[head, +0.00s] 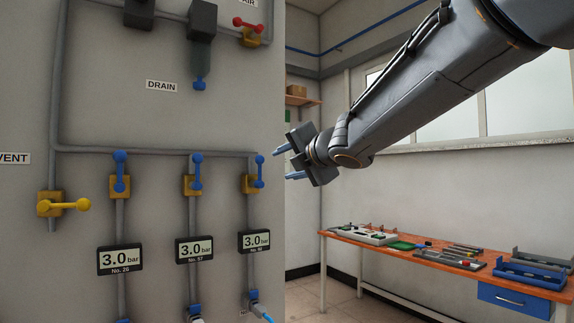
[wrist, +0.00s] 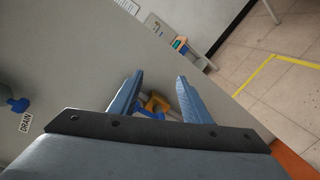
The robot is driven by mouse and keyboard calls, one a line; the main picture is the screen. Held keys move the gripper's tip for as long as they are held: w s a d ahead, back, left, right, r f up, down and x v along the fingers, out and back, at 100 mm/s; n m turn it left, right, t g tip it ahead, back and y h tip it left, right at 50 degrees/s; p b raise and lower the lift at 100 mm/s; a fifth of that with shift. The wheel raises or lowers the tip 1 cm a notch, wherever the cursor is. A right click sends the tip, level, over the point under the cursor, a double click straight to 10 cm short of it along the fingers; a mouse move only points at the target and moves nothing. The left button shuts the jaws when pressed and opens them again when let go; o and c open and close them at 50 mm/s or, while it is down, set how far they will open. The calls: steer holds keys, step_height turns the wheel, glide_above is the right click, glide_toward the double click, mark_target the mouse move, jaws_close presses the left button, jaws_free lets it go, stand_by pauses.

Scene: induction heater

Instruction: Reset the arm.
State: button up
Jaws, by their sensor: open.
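My gripper (head: 286,163) is at the centre of the head view, at the end of my raised arm, in front of the right edge of the grey panel. Its two blue fingers point left toward the panel. The wrist view shows the gripper (wrist: 158,90) with its fingers spread apart and nothing held between them. A yellow valve with a blue handle (wrist: 155,103) shows beyond the fingers, and it looks apart from them. In the head view the rightmost blue-handled valve (head: 258,172) is just left of the fingertips.
The grey panel (head: 25,100) carries pipes, several valves and gauges reading 3.0 bar. A red-handled valve (head: 248,27) is at the top. An orange workbench (head: 340,240) with trays and tools stands at lower right. Open floor with yellow tape (wrist: 262,72) shows in the wrist view.

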stand_by(0.4)
steer(key=s+d+f+m+g+h, duration=0.2)
steer(key=d+f+m, duration=0.3)
steer(key=f, duration=0.5)
steer(key=s+d+f+m+g+h, duration=0.25)
steer(key=d+f+m, duration=0.3)
steer(key=f, duration=0.45)
steer(key=s+d+f+m+g+h, duration=0.1)
steer(key=s+d+f+m+h, duration=0.2)
steer(key=f+m, duration=0.45)
steer(key=s+d+f+m+g, duration=0.2)
steer(key=s+f+m+g, duration=0.2)
steer(key=s+f, duration=0.7)
steer(key=s+d+f+m+g, duration=0.2)
steer(key=s+f+m+g, duration=0.3)
steer(key=s+f, duration=0.5)
steer(key=s+m, duration=0.2)
steer(key=s, duration=0.1)
steer(key=shift+d+f, duration=0.2)
steer(key=shift+f, duration=0.2)
